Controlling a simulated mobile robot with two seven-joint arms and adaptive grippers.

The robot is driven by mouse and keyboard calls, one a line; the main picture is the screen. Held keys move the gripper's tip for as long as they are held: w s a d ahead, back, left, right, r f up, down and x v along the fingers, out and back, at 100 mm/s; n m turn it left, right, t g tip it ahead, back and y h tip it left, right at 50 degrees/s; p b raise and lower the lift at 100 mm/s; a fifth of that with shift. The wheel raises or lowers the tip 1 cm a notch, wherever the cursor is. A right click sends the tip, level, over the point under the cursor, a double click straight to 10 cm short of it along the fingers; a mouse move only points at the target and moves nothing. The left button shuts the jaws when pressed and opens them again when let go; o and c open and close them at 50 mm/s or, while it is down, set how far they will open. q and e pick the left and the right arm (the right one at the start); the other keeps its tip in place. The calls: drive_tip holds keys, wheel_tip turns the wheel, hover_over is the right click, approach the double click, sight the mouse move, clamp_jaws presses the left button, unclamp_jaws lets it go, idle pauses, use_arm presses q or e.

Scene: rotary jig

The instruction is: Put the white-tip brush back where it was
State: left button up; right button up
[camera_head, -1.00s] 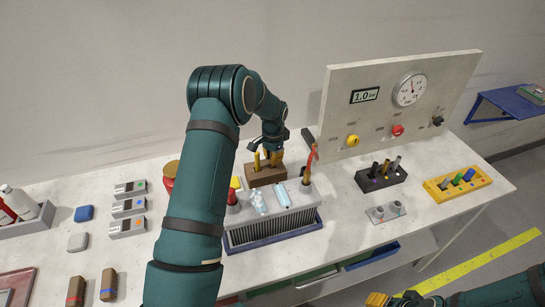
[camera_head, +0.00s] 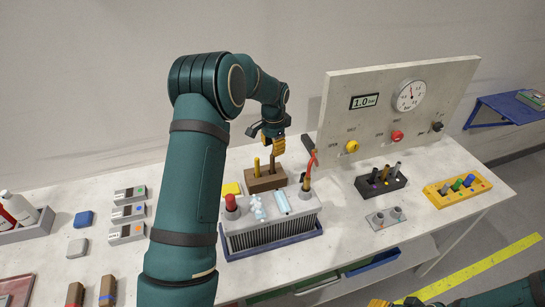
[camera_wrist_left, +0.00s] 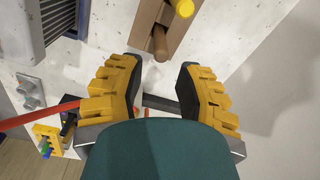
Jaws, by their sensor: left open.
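A brown wooden block (camera_head: 266,183) stands on the bench behind the grey ribbed box, with a yellow handle (camera_head: 257,166) and a brown handle (camera_head: 272,163) upright in it. The wrist view shows the block (camera_wrist_left: 148,16), the yellow handle's end (camera_wrist_left: 183,7) and the brown handle (camera_wrist_left: 159,42). No white tip shows, so I cannot tell which is the white-tip brush. My left gripper (camera_head: 278,146) is open and empty just above the brown handle; its fingers (camera_wrist_left: 160,78) stand apart in the wrist view. My right gripper (camera_head: 379,302) barely shows at the bottom edge.
The grey ribbed box (camera_head: 272,236) stands in front of the block, with a red-orange tool (camera_head: 310,162) upright at its right. A gauge panel (camera_head: 337,125) rises to the right. A black holder (camera_head: 366,190) and a yellow holder (camera_head: 437,199) stand further right.

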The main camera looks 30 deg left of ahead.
use_arm(q)
drive_tip(key=shift+r, duration=2.05)
drive_tip(key=shift+s+d+f, duration=0.1)
